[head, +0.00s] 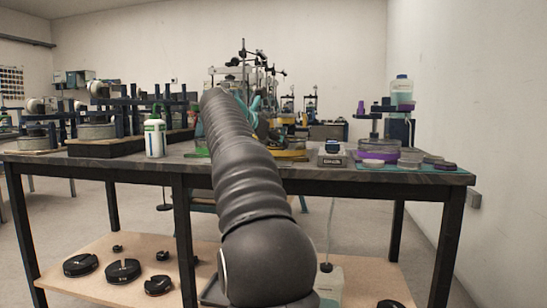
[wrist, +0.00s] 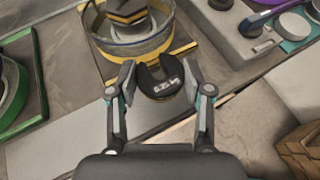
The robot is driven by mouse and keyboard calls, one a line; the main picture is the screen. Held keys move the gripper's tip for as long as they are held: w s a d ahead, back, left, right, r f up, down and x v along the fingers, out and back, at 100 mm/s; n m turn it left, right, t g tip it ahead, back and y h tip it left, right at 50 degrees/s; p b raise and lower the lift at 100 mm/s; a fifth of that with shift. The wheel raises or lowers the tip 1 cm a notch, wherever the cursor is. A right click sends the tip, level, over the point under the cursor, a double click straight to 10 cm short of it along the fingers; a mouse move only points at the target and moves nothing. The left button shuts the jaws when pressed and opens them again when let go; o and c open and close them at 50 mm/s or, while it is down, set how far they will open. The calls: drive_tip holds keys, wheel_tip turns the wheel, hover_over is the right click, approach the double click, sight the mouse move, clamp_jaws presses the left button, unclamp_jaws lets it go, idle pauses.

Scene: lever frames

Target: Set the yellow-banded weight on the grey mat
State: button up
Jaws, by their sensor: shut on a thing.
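In the wrist view my gripper (wrist: 159,80) is shut on a dark slotted weight (wrist: 158,80) with pale markings on its face. A thin yellowish edge shows at its lower rim. The fingers press it from left and right. A pale grey flat area, seemingly the grey mat (wrist: 110,132), lies below and left of the weight. I cannot tell how high the weight is above the bench, or whether it touches anything. In the head view my arm hides the gripper, the held weight and the mat.
A round vessel (wrist: 130,45) on a yellow tray stands just beyond the weight. A green tray (wrist: 12,95) lies at left, a grey device (wrist: 235,35) at upper right. Black weights (head: 123,271) lie on the lower shelf. A bottle (head: 154,134) stands on the bench (head: 190,172).

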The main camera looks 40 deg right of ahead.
drive_tip(key=shift+f+b, duration=0.9)
drive_tip(key=shift+f, duration=0.9)
drive_tip(key=shift+f, duration=0.15)
drive_tip(key=o, duration=1.3)
drive_tip(key=shift+o, duration=0.2)
drive_tip(key=p+v, duration=0.2)
drive_tip(key=v, duration=1)
drive_tip(key=shift+s, duration=0.1)
